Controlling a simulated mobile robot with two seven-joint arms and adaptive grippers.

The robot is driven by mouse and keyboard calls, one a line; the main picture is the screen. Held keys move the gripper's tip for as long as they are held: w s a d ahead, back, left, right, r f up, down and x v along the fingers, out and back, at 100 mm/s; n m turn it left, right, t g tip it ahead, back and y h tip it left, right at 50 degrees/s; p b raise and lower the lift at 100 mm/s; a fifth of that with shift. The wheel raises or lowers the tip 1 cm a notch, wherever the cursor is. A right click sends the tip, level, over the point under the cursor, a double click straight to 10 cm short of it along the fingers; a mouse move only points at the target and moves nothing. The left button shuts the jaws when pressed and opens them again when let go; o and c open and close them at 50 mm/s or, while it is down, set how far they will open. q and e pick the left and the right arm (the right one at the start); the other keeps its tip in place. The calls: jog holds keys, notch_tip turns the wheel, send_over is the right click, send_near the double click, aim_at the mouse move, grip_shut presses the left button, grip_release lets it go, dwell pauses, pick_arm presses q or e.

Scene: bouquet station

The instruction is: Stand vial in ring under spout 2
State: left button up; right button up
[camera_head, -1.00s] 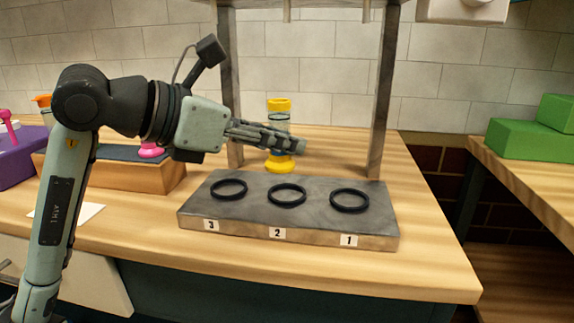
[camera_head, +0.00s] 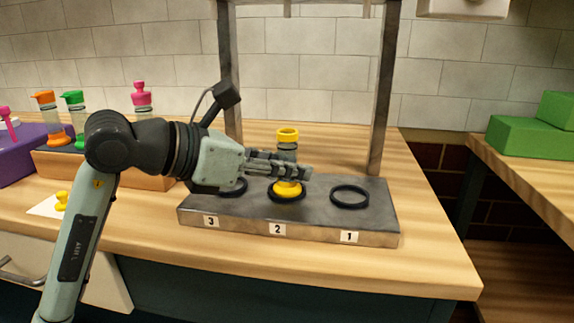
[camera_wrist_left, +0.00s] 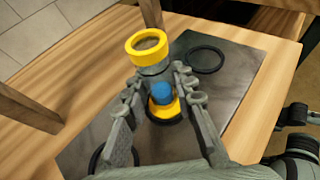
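The vial (camera_head: 287,152) is clear with a yellow rim and a yellow foot, and it stands upright. My left gripper (camera_head: 290,170) reaches in from the left and is shut around its middle. In the left wrist view the vial (camera_wrist_left: 150,55) has an open top and something blue inside, between the two fingers (camera_wrist_left: 162,92). The yellow foot is at ring 2 (camera_head: 272,197), within its outline; whether it rests on the plate I cannot tell. Spout 2 (camera_head: 287,8) is above, cut off by the top edge.
The grey station (camera_head: 330,217) also carries empty ring 1 (camera_head: 349,204) and ring 3, partly behind my gripper. Its posts (camera_head: 385,90) rise at both sides. A wooden rack (camera_head: 105,170) with capped vials is at left. A yellow stopper (camera_head: 62,201) lies on a white sheet.

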pick_arm(q)
jog(key=o, duration=0.4)
jog(key=shift+c, duration=0.2)
jog(key=shift+r, duration=0.2)
jog(key=shift+v, duration=1.05)
jog(key=v, duration=0.8)
jog(key=shift+a+b, duration=0.25)
jog(key=shift+b, duration=0.1)
jog(key=shift+v, duration=0.8)
pick_arm(e)
jog(key=shift+d+r, duration=0.1)
jog(key=shift+r, duration=0.85)
pick_arm(q)
jog(key=shift+d, duration=0.1)
pick_arm(e)
jog(key=shift+s, duration=0.1)
